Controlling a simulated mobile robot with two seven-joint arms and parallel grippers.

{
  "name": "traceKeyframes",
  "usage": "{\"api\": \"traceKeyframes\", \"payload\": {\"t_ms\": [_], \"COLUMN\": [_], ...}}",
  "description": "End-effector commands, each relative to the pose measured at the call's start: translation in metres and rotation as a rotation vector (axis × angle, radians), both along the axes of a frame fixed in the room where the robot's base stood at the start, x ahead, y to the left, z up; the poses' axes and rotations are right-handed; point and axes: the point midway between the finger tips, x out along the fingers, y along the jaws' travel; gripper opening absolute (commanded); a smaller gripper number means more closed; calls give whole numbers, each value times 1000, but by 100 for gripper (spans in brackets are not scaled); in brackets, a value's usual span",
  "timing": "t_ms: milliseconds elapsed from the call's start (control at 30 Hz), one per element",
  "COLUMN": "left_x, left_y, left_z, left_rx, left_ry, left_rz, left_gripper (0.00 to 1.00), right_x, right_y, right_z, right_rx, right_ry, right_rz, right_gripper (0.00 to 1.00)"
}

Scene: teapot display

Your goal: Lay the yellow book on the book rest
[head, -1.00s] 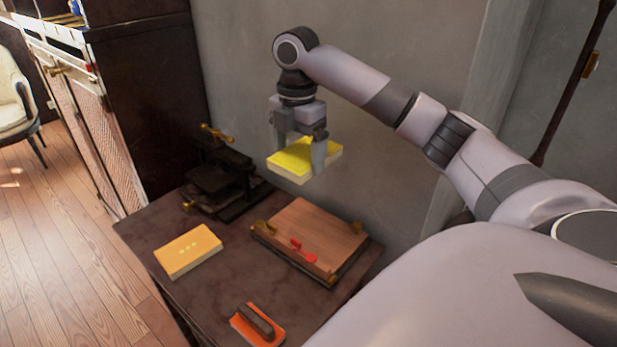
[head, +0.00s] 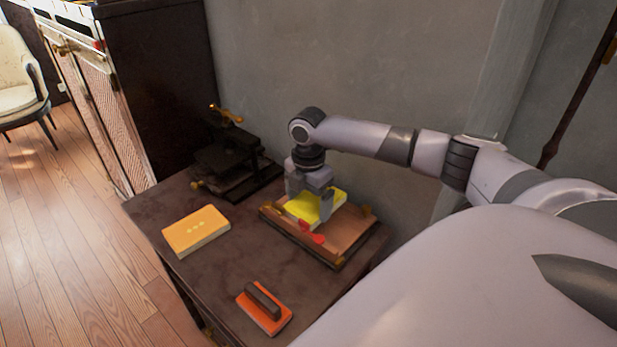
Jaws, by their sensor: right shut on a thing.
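The yellow book (head: 329,203) is in my right gripper (head: 309,207), which is shut on it from above. The book is over the left part of the wooden book rest (head: 352,230), low and roughly flat; I cannot tell whether it touches the board. The gripper hides part of the book. My left gripper is not in view.
An orange-yellow book (head: 196,231) lies left of the rest on the dark table (head: 225,279). An orange block with a dark handle (head: 264,307) lies near the front edge. A black press (head: 232,162) stands at the back left, by the wall.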

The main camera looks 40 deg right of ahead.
Motion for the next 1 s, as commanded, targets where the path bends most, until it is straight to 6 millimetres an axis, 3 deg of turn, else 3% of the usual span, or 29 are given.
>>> {"api": "traceKeyframes", "payload": {"t_ms": [133, 500, 533, 833, 1000], "left_x": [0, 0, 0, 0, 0], "left_y": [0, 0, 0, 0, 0], "left_z": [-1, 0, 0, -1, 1], "left_rx": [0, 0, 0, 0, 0], "left_ry": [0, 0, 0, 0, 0], "left_rz": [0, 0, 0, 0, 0], "left_gripper": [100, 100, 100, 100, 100], "right_x": [1, 0, 0, 1, 1], "right_y": [0, 0, 0, 0, 0], "right_z": [-13, -17, -17, -14, 10], "right_rx": [0, 1, 1, 0, 0], "right_ry": [-3, -1, -1, -3, -5], "right_rz": [1, 0, 0, 0, 0], "right_gripper": [58, 58, 100, 100, 100]}}
